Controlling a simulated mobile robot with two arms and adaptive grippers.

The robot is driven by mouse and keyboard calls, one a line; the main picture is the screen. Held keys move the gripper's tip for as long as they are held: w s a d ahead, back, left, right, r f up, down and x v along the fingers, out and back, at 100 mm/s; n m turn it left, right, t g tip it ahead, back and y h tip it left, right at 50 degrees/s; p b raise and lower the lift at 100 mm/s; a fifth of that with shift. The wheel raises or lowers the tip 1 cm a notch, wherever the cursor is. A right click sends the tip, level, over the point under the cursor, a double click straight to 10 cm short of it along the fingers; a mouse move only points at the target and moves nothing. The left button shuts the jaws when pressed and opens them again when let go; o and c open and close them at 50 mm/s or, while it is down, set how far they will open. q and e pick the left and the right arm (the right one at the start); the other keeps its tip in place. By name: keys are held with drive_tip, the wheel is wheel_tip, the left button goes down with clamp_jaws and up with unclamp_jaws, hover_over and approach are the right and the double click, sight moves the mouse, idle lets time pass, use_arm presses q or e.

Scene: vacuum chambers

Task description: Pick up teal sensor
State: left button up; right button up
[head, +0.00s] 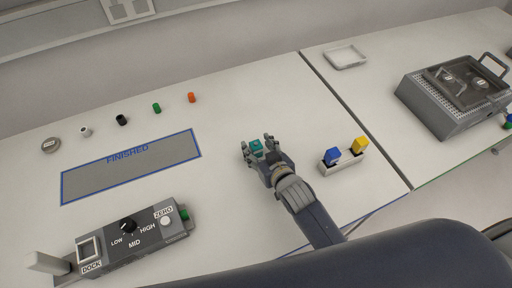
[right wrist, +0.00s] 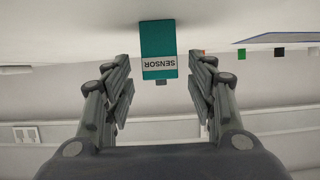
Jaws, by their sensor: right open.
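The teal sensor (head: 256,144) sits on the white table near the middle of the head view. In the right wrist view the sensor (right wrist: 158,48) shows a white label reading SENSOR, upside down. My right gripper (head: 260,147) is open, with its fingers on either side of the sensor. In the right wrist view the open fingers (right wrist: 160,78) flank the sensor's label end, with a gap on both sides. My left gripper is not in the head view.
A control box (head: 135,240) lies at lower left. The FINISHED mat (head: 90,183) is bare. A grey lidded chamber (head: 440,115) and white tray (head: 345,65) are further right.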

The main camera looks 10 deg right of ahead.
drive_tip(key=shift+w+a+f, duration=0.1)
drive_tip(key=shift+w+a, duration=0.05)
drive_tip(key=shift+w, duration=0.4)
drive_tip(key=shift+w+a+f, duration=0.1)
drive_tip(key=shift+w+f, duration=0.1)
drive_tip(key=shift+w, duration=0.1)
drive_tip(key=c, duration=1.2)
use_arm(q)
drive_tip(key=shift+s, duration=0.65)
use_arm(e)
drive_tip(key=shift+o, duration=0.2)
